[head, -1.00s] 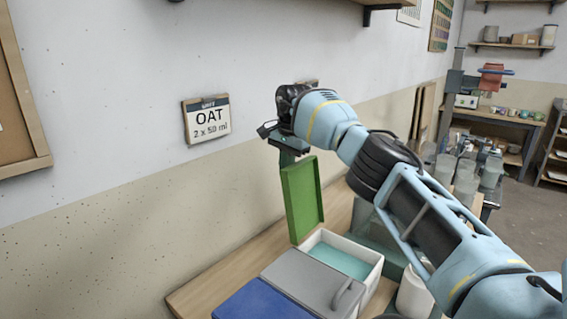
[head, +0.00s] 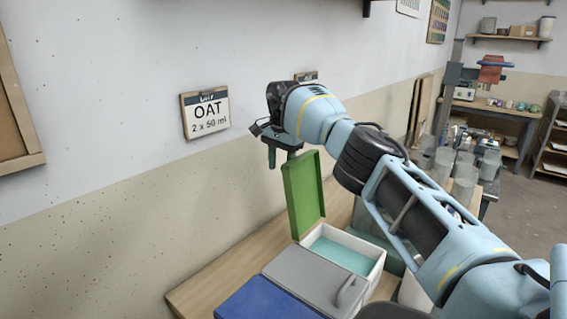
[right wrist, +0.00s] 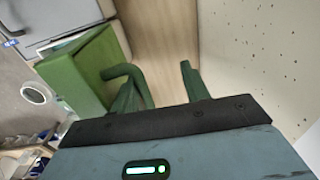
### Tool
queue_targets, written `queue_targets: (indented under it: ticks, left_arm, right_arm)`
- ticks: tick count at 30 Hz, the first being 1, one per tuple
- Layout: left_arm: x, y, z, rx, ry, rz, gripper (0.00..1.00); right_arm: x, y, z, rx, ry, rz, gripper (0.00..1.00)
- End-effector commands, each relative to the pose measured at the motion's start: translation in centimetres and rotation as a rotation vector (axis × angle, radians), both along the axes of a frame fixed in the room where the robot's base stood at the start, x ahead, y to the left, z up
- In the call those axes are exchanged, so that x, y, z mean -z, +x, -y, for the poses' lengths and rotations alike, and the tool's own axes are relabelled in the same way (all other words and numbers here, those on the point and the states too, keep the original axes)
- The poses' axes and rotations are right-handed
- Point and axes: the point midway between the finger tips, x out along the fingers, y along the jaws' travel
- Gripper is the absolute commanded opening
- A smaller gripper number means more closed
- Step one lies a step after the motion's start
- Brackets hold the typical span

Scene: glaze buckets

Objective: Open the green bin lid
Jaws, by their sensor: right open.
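The green lid (head: 304,194) stands upright, swung up at the wall side of a white bin (head: 374,276) with a teal inside, which is open. My right gripper (head: 281,153) is open at the lid's upper left edge, on its wall side. In the right wrist view the green lid (right wrist: 78,78) lies left of the open right gripper (right wrist: 155,77). A bent green bar, perhaps the lid's handle, shows by the left finger; whether they touch I cannot tell. My left gripper is not in view.
A grey-lidded bin (head: 300,277) and a blue-lidded bin (head: 262,302) stand beside the open bin on the wooden bench (head: 222,267). The wall with an OAT sign (head: 206,114) is close behind my right gripper. Several translucent containers (head: 465,172) stand further right.

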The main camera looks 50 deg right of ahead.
Motion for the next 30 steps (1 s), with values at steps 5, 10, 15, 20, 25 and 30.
queue_targets:
  ticks: [5,10,15,20,25,30]
  left_arm:
    - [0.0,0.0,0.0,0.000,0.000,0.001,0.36]
    - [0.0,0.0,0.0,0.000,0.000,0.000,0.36]
    - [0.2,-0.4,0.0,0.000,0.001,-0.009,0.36]
    - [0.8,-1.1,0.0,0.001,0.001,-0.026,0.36]
    - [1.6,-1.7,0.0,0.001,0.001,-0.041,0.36]
    - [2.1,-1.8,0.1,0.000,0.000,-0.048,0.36]
  right_arm:
    - [-0.3,0.4,-0.3,-0.008,-0.001,0.017,0.32]
    - [-0.5,0.4,-0.3,-0.007,-0.001,0.020,0.32]
    - [-0.9,0.4,-0.2,-0.006,-0.002,0.023,0.32]
    - [-2.4,0.4,-0.2,-0.007,-0.002,0.026,0.32]
    - [-5.2,0.1,-0.4,-0.007,-0.002,0.023,0.32]
    - [-6.5,-0.1,-0.3,-0.004,0.000,0.010,0.32]
